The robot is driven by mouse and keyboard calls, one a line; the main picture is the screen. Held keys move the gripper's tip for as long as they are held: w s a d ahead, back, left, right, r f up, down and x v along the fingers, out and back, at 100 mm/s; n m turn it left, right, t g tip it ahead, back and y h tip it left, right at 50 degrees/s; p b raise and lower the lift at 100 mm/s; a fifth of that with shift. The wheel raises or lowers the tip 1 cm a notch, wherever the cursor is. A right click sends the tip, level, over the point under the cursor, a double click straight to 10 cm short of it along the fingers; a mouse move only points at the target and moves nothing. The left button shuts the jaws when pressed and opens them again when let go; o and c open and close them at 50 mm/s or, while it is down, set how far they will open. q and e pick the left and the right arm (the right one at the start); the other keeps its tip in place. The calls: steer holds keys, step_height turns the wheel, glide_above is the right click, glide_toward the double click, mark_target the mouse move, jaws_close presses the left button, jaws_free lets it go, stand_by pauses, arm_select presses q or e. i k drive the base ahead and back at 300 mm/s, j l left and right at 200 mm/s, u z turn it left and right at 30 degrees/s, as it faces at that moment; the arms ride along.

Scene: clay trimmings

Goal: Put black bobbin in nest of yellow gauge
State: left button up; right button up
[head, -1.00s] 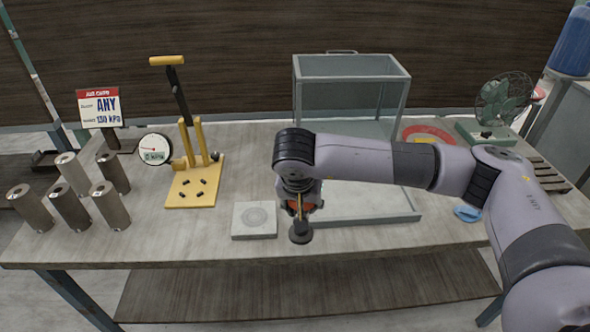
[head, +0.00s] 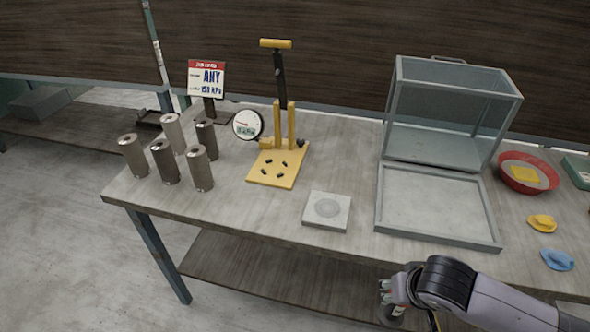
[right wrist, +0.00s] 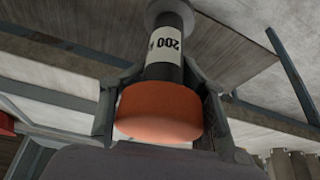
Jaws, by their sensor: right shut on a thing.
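My right gripper (head: 389,292) is shut on the black bobbin (right wrist: 168,73), low in front of the table's front edge in the head view. In the right wrist view, an orange end piece sits between the fingers, with the black shaft, a white "200" label and a wide grey flange beyond it. The bobbin (head: 391,316) is mostly hidden in the head view, where its flange shows below the fingers. The yellow gauge (head: 263,177) stands on the table, up and left of the gripper, with an upright lever, a dial and several black pegs on its base. Its nest holds no bobbin. My left gripper is not in view.
Several grey cylinders (head: 201,170) stand left of the gauge beside a sign (head: 206,79). A square plate (head: 313,220) lies before the gauge. A glass-sided case (head: 437,242), a red bowl (head: 512,182), and yellow (head: 542,223) and blue (head: 557,260) cloths are to the right.

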mark_target(275, 168)
steer(key=i+j+z, duration=0.1)
steer(key=j+z, duration=0.3)
steer(key=j, duration=0.25)
steer(key=j+z, duration=0.4)
steer(key=j, duration=0.25)
